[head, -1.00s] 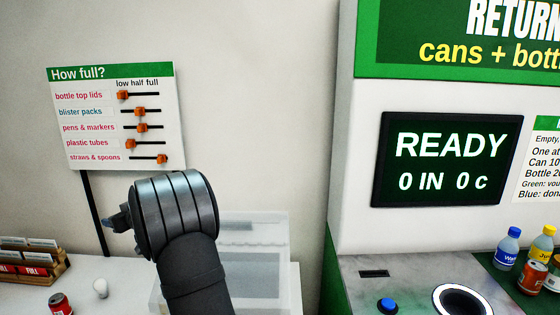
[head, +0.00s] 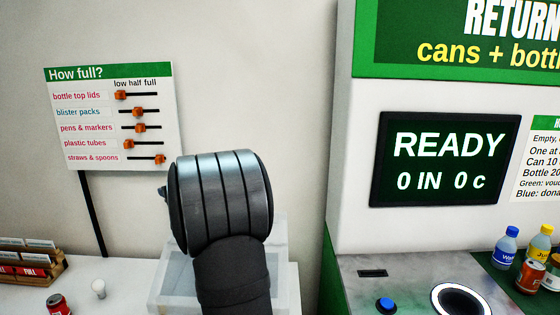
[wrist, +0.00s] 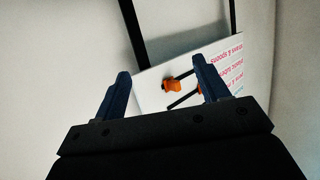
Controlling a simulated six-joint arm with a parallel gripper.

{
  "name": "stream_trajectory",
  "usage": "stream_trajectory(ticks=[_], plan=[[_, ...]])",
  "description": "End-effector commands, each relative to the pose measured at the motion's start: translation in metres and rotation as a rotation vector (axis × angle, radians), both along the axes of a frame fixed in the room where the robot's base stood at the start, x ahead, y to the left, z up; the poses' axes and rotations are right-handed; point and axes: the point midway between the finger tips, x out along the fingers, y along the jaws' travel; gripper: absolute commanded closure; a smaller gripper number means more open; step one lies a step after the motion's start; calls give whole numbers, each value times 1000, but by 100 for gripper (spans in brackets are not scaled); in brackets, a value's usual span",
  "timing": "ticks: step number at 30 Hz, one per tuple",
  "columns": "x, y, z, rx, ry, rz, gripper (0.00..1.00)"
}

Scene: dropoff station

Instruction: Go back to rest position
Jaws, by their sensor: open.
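My gripper (wrist: 160,95) shows in the wrist view with its two dark blue fingers apart and nothing between them. Beyond the fingers is the "How full?" board (head: 110,118) with its orange sliders; the board also shows in the wrist view (wrist: 238,55), turned round. In the head view my arm's wrist rises in front of the wall, right of the board, and hides most of the gripper; only a small dark tip shows at its left.
A clear bin (head: 285,275) stands behind my arm. A red can (head: 58,303), a white knobbed item (head: 98,288) and a wooden card holder (head: 30,262) are at left. The return machine's screen (head: 445,160) reads READY. Bottles and cans stand at right, near the round opening (head: 462,301).

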Motion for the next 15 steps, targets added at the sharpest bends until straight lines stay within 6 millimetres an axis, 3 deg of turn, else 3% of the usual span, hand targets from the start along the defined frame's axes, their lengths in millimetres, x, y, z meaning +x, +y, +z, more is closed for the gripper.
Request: stream_trajectory(ticks=[15], plan=[[3,-103,20,0,-2,-172,32]])
